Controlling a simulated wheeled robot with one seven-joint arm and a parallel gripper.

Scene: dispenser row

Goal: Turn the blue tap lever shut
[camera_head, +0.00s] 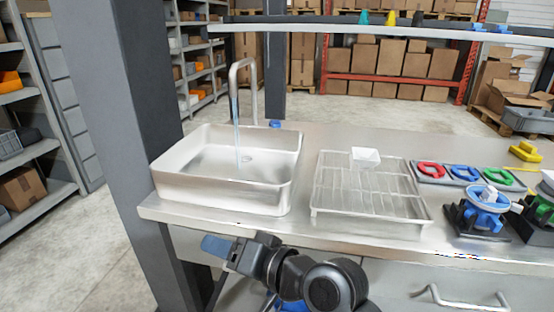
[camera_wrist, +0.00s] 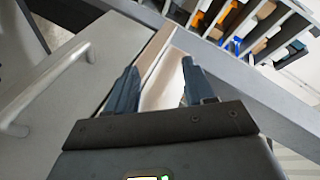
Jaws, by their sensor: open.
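A metal tap (camera_head: 254,90) stands behind the sink (camera_head: 165,180), its spout bent over the basin. A thin bluish stream of water (camera_head: 237,135) runs from the spout into the basin. The blue tap lever (camera_head: 275,124) shows as a small blue piece right of the tap's base; its angle is too small to tell. My gripper (camera_head: 212,246) is in front of the counter's front edge, below the sink and well apart from the lever. In the wrist view my gripper (camera_wrist: 158,78) is open, with nothing between its fingers. The lever is not identifiable there.
A wire rack (camera_head: 370,205) with a small white dish (camera_head: 365,156) stands right of the sink. Red, blue and green rings sit in a grey tray (camera_head: 462,185) farther right, near a blue device (camera_head: 485,208). A grey post (camera_head: 120,120) rises left of the sink.

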